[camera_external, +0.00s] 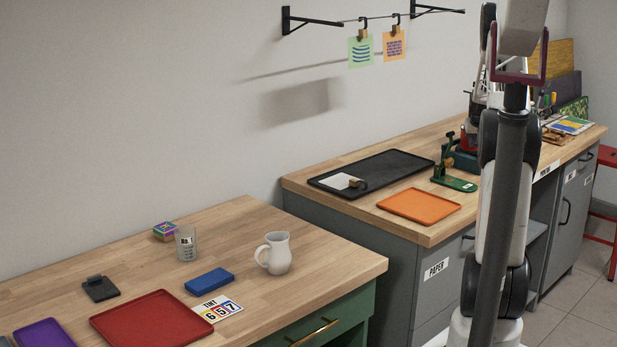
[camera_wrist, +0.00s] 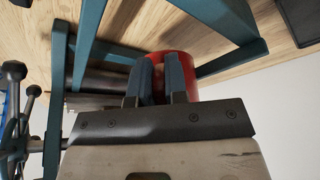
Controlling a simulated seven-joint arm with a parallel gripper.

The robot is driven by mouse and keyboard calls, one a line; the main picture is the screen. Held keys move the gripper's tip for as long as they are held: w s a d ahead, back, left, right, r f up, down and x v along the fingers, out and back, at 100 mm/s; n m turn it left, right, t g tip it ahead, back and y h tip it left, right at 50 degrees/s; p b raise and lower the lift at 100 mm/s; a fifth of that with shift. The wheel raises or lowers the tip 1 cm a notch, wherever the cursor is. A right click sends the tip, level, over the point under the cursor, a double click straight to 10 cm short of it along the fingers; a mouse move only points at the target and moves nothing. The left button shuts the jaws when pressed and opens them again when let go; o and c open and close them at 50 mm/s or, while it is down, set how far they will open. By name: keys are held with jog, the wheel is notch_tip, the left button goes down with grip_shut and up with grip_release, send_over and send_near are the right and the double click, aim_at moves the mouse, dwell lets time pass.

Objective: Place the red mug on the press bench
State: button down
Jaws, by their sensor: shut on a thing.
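The red mug (camera_wrist: 212,66) shows in the wrist view, just past my fingers and partly hidden by them. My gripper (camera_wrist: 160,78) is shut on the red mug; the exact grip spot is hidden. In the wrist view the mug is in front of a wooden top; I cannot tell whether it touches. A red patch (camera_external: 467,138) beside my arm in the external view may be the mug.
A blue-grey metal frame (camera_wrist: 88,40) and a handwheel (camera_wrist: 14,75) are close to my gripper. The grey bench holds a black tray (camera_external: 395,168), an orange tray (camera_external: 420,204) and a small green press (camera_external: 455,182). A white jug (camera_external: 278,254) stands on the nearer bench.

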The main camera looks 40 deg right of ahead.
jog(key=shift+f, duration=2.45)
jog(key=shift+f, duration=0.15)
jog(key=c, duration=1.4)
grip_release()
jog(key=shift+v, duration=6.15)
